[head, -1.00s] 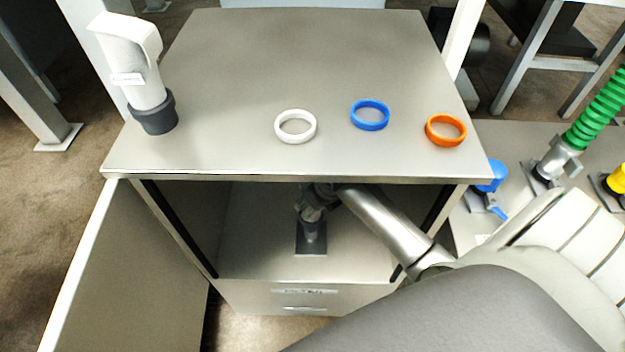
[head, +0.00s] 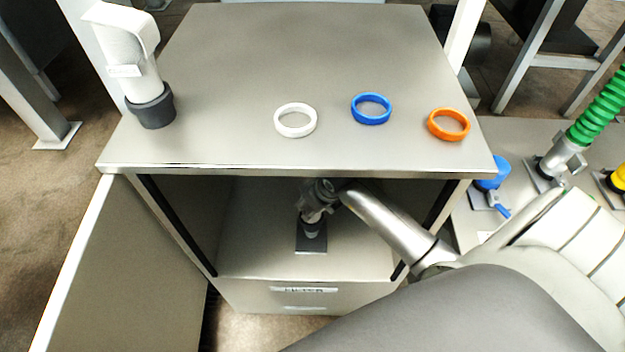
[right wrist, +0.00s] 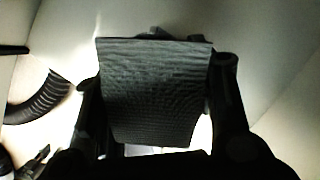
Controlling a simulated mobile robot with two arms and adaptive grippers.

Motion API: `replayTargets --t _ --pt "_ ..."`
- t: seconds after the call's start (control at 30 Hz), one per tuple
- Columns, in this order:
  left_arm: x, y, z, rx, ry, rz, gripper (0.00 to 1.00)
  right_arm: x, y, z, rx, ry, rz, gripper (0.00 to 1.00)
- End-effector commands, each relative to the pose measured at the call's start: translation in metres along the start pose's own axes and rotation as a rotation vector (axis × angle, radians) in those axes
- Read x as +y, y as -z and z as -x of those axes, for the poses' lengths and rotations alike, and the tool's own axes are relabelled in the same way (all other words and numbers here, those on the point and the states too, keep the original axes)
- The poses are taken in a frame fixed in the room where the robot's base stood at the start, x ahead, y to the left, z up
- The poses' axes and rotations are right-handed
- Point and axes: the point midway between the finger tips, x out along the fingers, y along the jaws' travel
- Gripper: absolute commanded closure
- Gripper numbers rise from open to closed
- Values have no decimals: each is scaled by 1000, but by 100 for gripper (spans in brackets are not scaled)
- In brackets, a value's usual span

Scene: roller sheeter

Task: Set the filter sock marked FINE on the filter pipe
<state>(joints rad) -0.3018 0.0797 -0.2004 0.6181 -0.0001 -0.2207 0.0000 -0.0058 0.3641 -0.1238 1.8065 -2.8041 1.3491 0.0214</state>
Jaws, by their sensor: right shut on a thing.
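My right arm reaches into the open cabinet, and my right gripper (head: 318,195) is under the cabinet's top panel. In the right wrist view it is shut on a dark grey, woven-looking piece (right wrist: 155,90) that fills the space between the fingers. No marking shows on that piece, so I cannot tell whether it is the FINE sock. Below the gripper, a short dark upright fitting (head: 312,228) stands on a dark plate (head: 311,246) on the cabinet floor. I cannot tell whether the held piece touches it. My left gripper is out of view.
The cabinet top (head: 230,90) holds white (head: 295,133), blue (head: 371,121) and orange (head: 448,137) rings, and a white spouted part with a grey collar (head: 152,108). The door (head: 125,265) stands open at left. A label (head: 303,290) reads FILTER. A ribbed hose (right wrist: 38,100) lies left.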

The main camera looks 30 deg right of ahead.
Motion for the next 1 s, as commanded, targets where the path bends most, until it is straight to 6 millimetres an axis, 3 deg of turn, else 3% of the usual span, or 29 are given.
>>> replayTargets --t 1.0 --pt "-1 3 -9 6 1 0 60 0 5 -13 -2 0 -1 80"
